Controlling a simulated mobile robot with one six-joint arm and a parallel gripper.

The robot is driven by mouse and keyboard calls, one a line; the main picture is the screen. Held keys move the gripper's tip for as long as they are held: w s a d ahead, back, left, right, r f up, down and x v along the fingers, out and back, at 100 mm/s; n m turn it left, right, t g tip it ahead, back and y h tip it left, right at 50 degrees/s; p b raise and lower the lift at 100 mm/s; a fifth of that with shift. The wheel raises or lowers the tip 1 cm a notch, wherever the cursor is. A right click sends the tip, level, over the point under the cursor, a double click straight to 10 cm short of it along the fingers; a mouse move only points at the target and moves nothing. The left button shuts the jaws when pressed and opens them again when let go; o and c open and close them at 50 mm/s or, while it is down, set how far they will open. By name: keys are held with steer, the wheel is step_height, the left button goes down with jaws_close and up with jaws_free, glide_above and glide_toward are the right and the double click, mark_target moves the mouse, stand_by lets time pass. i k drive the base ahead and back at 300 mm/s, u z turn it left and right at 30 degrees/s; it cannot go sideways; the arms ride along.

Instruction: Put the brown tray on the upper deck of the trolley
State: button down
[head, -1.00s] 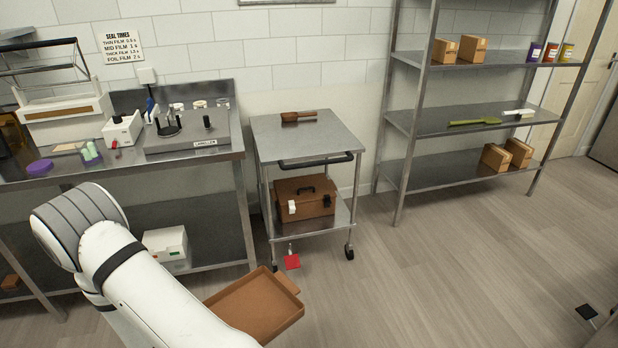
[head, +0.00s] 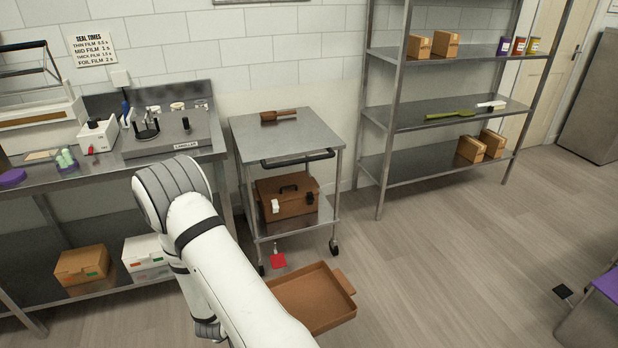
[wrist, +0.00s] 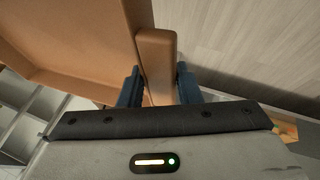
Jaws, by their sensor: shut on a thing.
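The brown tray (head: 316,298) is in the lower middle of the head view, in front of the trolley and below its upper deck. It looks empty. In the wrist view my gripper (wrist: 158,82) is shut on the tray's raised end handle (wrist: 155,60), with one dark finger on each side of it. In the head view my arm hides the gripper and the tray's near left part. The trolley (head: 290,138) stands against the wall. A brown scoop-like tool (head: 278,115) lies at the back of its upper deck. A brown case (head: 287,195) stands on its lower deck.
A dark push bar (head: 298,159) runs along the trolley's front edge. A red piece (head: 278,261) is low by its front. A steel bench (head: 170,150) stands left, shelving (head: 440,115) right. Most of the upper deck's front is bare.

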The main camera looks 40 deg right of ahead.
mark_target(287, 136)
steer(key=z, duration=0.9)
steer(key=i, duration=1)
steer(key=k, duration=0.85)
steer(key=z, duration=0.1)
